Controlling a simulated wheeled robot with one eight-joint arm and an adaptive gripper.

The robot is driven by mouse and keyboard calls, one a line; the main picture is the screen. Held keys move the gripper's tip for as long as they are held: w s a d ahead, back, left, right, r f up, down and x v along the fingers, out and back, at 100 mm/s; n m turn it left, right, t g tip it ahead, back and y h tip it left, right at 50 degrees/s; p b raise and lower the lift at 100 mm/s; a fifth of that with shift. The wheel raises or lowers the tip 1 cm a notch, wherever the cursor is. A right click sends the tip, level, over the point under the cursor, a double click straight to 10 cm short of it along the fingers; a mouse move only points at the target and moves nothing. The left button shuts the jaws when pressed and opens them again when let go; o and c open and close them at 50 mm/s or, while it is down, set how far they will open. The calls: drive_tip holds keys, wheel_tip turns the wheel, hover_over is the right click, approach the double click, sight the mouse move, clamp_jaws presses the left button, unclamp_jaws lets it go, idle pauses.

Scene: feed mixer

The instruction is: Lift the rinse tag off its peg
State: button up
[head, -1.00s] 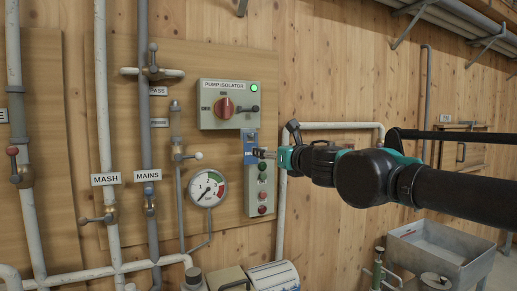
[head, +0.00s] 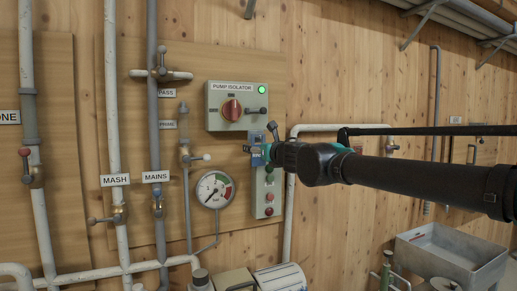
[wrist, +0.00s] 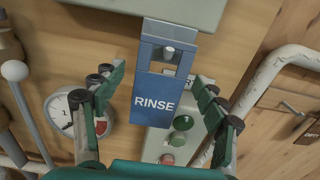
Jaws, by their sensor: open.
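The blue rinse tag (wrist: 153,103) hangs below the grey isolator box in the wrist view, with its white word facing me. The peg (wrist: 169,52) shows as a light round end in the opening near the tag's top. In the head view the tag (head: 257,161) is small and partly covered by my gripper (head: 257,150). In the wrist view my gripper (wrist: 160,95) is open, one finger on each side of the tag, with gaps between fingers and tag. It holds nothing.
The pump isolator box (head: 236,106) sits just above the tag. A button box (head: 269,193) with green and red buttons lies below it. A pressure gauge (head: 214,190) and the mains pipe (head: 153,120) stand to the left; a white pipe (head: 290,220) runs to the right.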

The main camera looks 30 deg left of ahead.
drive_tip(key=shift+w+a, duration=0.2)
drive_tip(key=shift+a, duration=0.05)
drive_tip(key=shift+c, duration=0.2)
drive_tip(key=c, duration=1.2)
drive_tip(key=shift+r, duration=0.2)
